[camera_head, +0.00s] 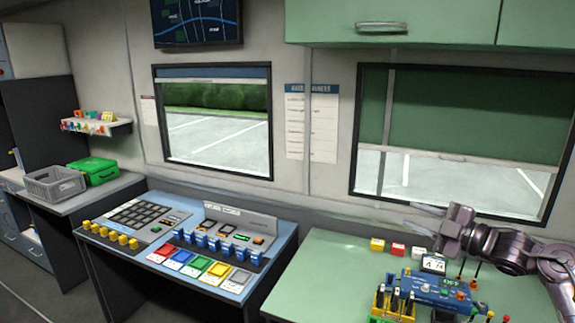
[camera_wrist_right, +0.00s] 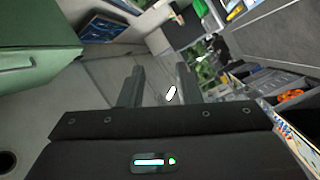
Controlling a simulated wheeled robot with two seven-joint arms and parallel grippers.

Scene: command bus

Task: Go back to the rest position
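My right gripper (camera_head: 411,214) hangs above the back of the green desk (camera_head: 318,262), in front of the wall below the right window. Its two fingers are spread and point left. In the right wrist view the fingers of the right gripper (camera_wrist_right: 158,78) stand apart with nothing clearly held between them. A small white shape (camera_wrist_right: 171,93) shows between the fingers; I cannot tell what it is. My left arm and left gripper are not in the head view.
A blue device (camera_head: 437,290), a yellow-topped holder (camera_head: 395,303) and small blocks (camera_head: 377,246) stand on the desk below my right arm. A control console (camera_head: 205,262) is at centre left. A grey crate (camera_head: 55,184) and green case (camera_head: 95,170) are far left.

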